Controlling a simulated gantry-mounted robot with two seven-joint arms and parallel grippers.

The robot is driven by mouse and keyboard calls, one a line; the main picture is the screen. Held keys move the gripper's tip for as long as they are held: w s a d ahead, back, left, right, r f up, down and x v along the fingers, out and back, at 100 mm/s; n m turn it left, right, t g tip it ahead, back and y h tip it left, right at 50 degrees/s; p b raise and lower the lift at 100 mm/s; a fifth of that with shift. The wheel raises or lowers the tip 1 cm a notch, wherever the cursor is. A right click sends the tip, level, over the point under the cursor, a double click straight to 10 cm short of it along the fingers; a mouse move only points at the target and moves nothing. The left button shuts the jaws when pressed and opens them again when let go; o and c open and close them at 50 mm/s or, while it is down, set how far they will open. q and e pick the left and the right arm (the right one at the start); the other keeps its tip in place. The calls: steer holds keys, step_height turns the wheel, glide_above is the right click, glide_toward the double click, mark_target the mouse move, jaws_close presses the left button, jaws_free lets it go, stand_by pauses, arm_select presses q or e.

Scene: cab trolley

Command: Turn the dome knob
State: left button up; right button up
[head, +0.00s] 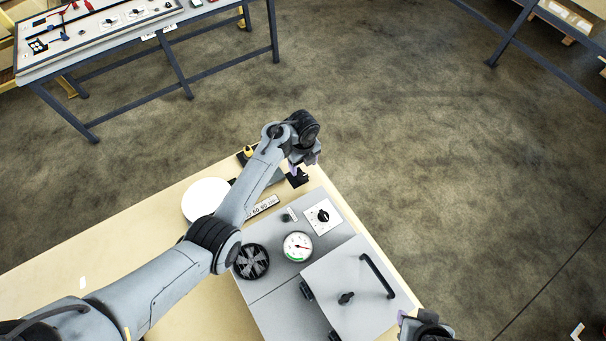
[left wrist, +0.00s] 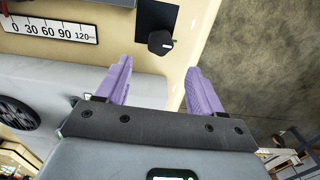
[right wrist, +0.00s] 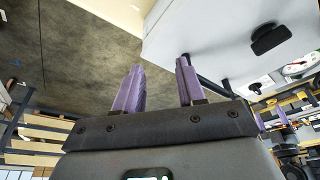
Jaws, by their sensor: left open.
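A black knob (left wrist: 160,42) sits on a black square plate (left wrist: 155,14) near the table edge. The plate also shows in the head view (head: 298,179), partly behind my left gripper (head: 304,163). In the left wrist view, my left gripper (left wrist: 158,66) has its purple fingers apart and empty, with the knob beyond the gap between them. I cannot tell for sure that this is the dome knob; other knobs are in view. My right gripper (right wrist: 160,65) has its fingers apart and empty, beside the grey box, near its black bar handle (head: 377,276).
The grey box carries a dial gauge (head: 298,246), a rotary selector (head: 323,216), a round black vent (head: 251,261) and a black knob (head: 346,298). A white disc (head: 206,200), a yellow knob (head: 248,151) and a scale strip (left wrist: 48,30) are nearby. Open floor lies right of the table.

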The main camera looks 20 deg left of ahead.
mark_target(303, 177)
arm_select(q)
step_height(303, 177, down, 8)
steer(key=shift+r+b, duration=0.2)
steer(key=shift+b, duration=0.25)
steer(key=c, duration=1.1)
steer(key=shift+o, duration=0.2)
